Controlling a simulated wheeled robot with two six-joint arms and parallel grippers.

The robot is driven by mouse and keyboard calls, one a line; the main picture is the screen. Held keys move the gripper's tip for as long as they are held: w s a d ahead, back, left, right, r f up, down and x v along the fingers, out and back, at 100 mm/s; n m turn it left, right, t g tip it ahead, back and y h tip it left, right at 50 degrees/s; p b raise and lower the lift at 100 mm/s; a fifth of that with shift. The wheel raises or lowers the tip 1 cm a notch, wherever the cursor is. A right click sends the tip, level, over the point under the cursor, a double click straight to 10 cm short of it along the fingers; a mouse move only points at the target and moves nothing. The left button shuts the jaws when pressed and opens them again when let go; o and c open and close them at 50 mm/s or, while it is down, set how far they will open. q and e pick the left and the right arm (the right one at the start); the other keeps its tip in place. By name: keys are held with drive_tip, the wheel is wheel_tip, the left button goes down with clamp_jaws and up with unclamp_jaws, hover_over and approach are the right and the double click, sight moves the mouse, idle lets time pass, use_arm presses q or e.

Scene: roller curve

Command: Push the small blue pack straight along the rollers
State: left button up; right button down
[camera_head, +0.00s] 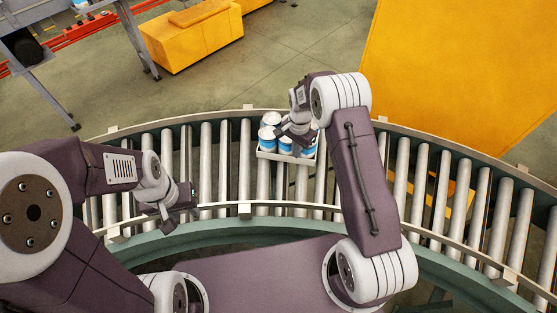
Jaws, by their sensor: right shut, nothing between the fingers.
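The small blue pack (267,133) is a shallow pale tray holding several blue-and-white cans. It sits on the rollers (245,165) near the middle of the curve, close to the far rail. My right gripper (284,136) is shut and empty, right over or against the cans; I cannot tell if it touches them. My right wrist and gripper hide part of the pack. My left gripper (176,214) is near the inner rail, to the left of the pack and nearer to me, apart from it. Whether its fingers are open is not clear.
The metal outer rail (407,131) and inner rail (289,211) bound the curved rollers. The rollers are bare on both sides of the pack. A yellow block (190,42) and a large yellow panel (470,75) stand beyond the conveyor.

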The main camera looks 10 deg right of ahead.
drive_tip(key=shift+w+d, duration=0.25)
drive_tip(key=shift+w, duration=0.25)
drive_tip(key=shift+w+d, duration=0.25)
drive_tip(key=shift+w, duration=0.2)
drive_tip(key=shift+s+a, duration=0.1)
wheel_tip(320, 180, up, 10)
drive_tip(key=s+a+p, duration=0.1)
drive_tip(key=s+p, duration=0.1)
drive_tip(key=p, duration=0.5)
drive_tip(key=shift+a+p, duration=0.35)
drive_tip(key=shift+p, duration=0.05)
idle(0.3)
